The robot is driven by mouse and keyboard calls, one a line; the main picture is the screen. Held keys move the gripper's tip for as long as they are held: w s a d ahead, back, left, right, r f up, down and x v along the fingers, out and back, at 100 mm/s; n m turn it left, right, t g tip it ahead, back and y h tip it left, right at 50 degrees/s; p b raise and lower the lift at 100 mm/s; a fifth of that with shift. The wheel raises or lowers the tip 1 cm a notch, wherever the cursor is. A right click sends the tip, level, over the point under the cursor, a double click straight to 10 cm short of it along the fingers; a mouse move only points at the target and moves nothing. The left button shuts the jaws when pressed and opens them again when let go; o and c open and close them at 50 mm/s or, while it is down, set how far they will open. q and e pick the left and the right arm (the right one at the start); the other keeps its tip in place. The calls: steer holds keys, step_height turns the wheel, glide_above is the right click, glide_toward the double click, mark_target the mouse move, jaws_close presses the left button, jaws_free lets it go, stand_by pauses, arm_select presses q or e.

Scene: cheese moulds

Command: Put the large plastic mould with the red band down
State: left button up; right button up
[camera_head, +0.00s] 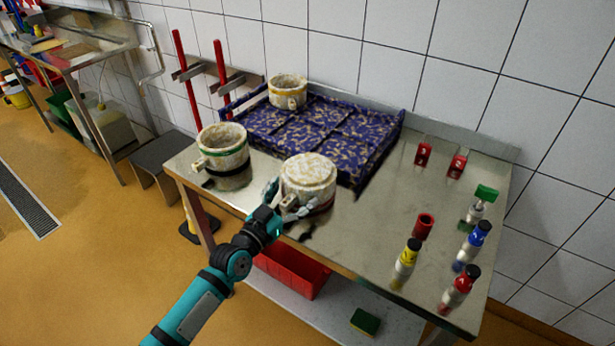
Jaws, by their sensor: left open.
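The large mould with the red band (308,178) is a whitish, stained cup near the front edge of the steel table (375,215). Its top face looks closed and its red band is low, near the table, so it appears upside down. It seems to stand on the table. My left gripper (285,201) is open at the mould's front left side, its fingers spread close against it; I cannot tell whether they touch. My right gripper is not in view.
The table's middle right is clear.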

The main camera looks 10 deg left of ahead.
arm_select(q)
steer(key=shift+c, duration=0.4)
steer(key=shift+r, duration=0.1)
jaws_close()
